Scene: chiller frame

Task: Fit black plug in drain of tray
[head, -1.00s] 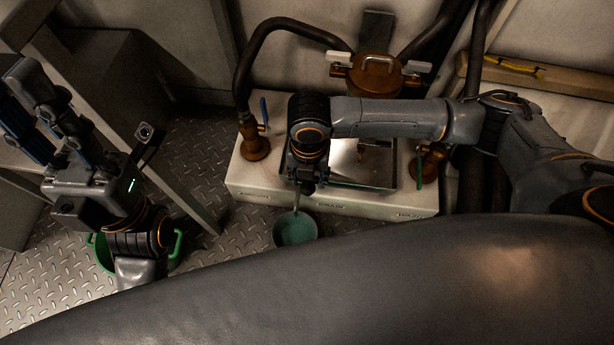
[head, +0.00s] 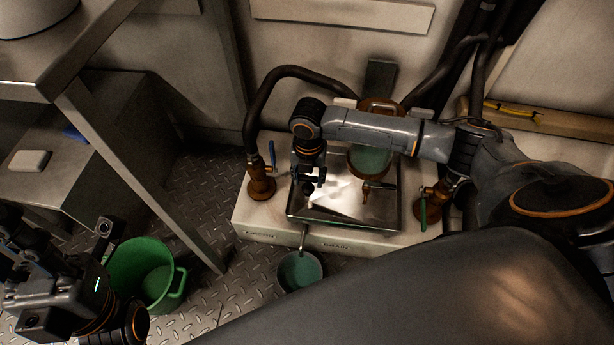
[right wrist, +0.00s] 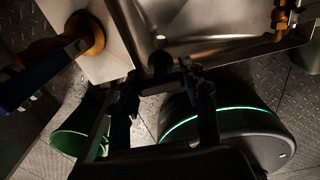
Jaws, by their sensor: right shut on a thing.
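The shiny metal tray (head: 345,205) sits in the pale block in the middle of the head view. My right gripper (head: 308,186) is over the tray's left part, pointing down. In the right wrist view, the fingers of this gripper (right wrist: 160,82) are shut on the dark plug (right wrist: 160,62). The plug is near a small round hole, the drain (right wrist: 160,37), and is apart from it in the picture. Its height above the tray is unclear. My left gripper (head: 22,240) is at the lower left, dark and partly cut off, far from the tray.
A blue-handled valve (head: 261,184) stands left of the tray and a green-handled valve (head: 427,205) right. A small pan (head: 300,270) is below the front outlet. A green bucket (head: 143,268) stands on the floor at left.

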